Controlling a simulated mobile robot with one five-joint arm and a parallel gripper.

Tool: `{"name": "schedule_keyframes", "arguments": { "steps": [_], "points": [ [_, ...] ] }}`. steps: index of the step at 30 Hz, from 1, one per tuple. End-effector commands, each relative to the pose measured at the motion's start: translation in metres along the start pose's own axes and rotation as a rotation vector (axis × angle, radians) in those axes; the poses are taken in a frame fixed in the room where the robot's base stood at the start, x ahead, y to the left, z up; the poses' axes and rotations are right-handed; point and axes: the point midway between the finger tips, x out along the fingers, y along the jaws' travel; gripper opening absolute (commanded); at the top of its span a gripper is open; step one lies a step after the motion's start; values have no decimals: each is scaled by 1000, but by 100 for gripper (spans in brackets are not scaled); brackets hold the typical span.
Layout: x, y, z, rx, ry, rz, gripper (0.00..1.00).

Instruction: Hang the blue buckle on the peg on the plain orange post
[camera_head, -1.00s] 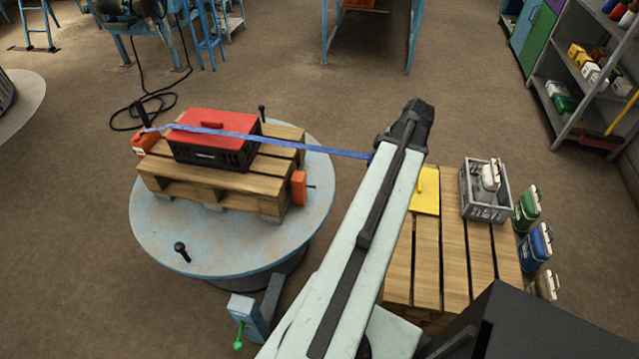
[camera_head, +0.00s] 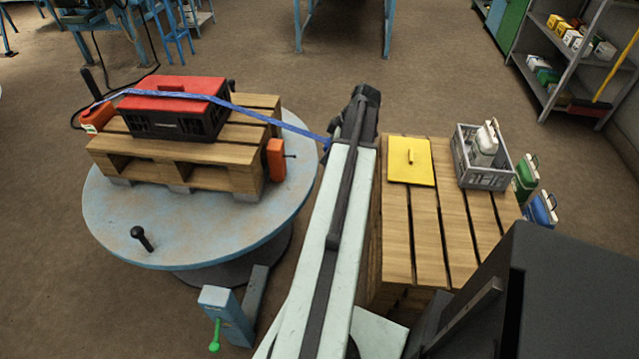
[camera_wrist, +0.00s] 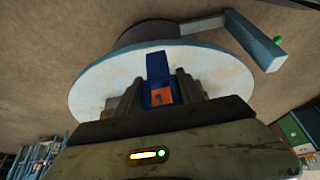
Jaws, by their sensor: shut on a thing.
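A blue strap (camera_head: 262,113) runs from the orange holder (camera_head: 97,117) at the pallet's left, over the red-lidded black crate (camera_head: 178,110), to my gripper (camera_head: 358,108). My gripper is right of the turntable. In the wrist view my gripper (camera_wrist: 163,94) is shut on the blue buckle (camera_wrist: 156,84); orange shows within its blue outline, and I cannot tell whether that is the post behind. The plain orange post (camera_head: 276,160) stands at the pallet's right side, with a dark peg (camera_head: 291,156) pointing right, apart from my gripper.
The wooden pallet (camera_head: 185,150) sits on a round pale-blue turntable (camera_head: 200,235) with a black knob (camera_head: 142,238). A second wooden stack (camera_head: 397,235) on the right carries a yellow plate (camera_head: 410,160) and a grey crate (camera_head: 482,170). A blue box with green handle (camera_head: 225,315) stands in front.

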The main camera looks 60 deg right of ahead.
Motion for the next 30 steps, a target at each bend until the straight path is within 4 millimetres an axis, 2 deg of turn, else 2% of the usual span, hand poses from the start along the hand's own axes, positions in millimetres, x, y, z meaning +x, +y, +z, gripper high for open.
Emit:
{"name": "schedule_keyframes", "arguments": {
  "steps": [1,3,6,9,17,30],
  "points": [
    [38,9,9,-1,5,-1,1],
    [57,15,7,-1,12,-1,1],
    [74,21,5,2,17,-2,1],
    [80,24,2,2,20,-2,1],
    [78,24,-2,2,21,-2,1],
    [93,24,-26,2,21,-1,1]
  ]
}}
